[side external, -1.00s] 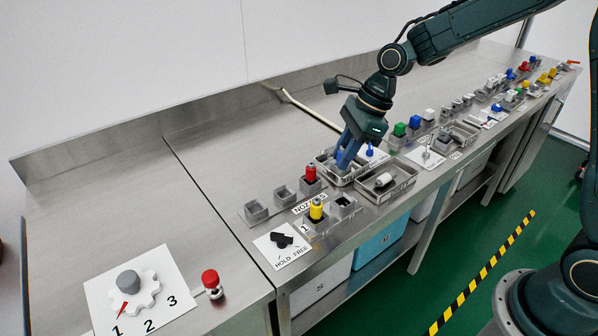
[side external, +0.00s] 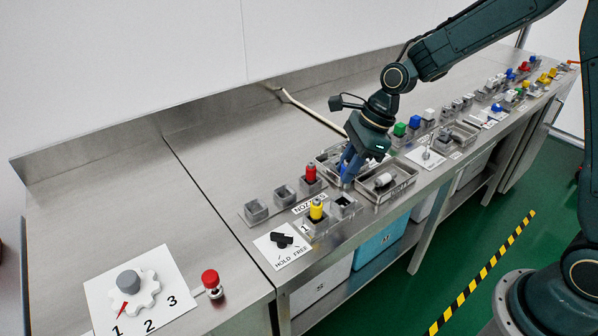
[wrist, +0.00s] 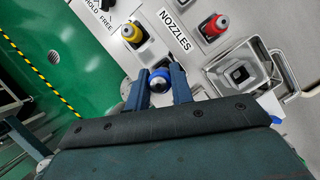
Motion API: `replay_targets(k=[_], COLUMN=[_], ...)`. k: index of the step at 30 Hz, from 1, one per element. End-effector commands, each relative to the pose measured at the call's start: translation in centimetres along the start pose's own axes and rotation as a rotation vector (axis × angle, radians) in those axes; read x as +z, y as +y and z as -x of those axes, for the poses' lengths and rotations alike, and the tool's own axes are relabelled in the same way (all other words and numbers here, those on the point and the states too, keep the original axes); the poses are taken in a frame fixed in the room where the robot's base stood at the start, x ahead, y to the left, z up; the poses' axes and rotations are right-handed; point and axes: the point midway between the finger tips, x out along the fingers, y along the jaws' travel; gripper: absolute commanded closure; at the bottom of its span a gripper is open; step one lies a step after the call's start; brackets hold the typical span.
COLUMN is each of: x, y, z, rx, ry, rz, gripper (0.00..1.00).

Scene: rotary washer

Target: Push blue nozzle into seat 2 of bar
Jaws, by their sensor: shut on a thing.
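My gripper (side external: 348,172) is shut on the blue nozzle, which shows between the fingers in the wrist view (wrist: 160,80). In the side view the fingers hide most of it. The fingers point down just behind and to the right of seat 2 (side external: 343,202), the dark open seat of the bar. The nozzle appears to be above the seat and apart from it, though the exact gap cannot be told. The yellow nozzle (side external: 316,211) stands upright in seat 1, beside seat 2; it also shows in the wrist view (wrist: 131,33).
The red nozzle (side external: 310,174) stands in a holder behind the bar, with empty grey holders (side external: 284,194) to its left. A metal tray (side external: 408,182) with a white part (side external: 384,180) lies close on the right. A HOLD/FREE switch (side external: 281,240) sits left of the bar.

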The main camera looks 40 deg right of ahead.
Motion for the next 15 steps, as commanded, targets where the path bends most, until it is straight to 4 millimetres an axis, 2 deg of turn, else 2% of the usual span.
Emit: replay_targets(k=[15], x=[-1.4], y=[0.0], z=[-3.4], rx=[0.001], ry=[0.001], rz=[-0.001], gripper=[1.0])
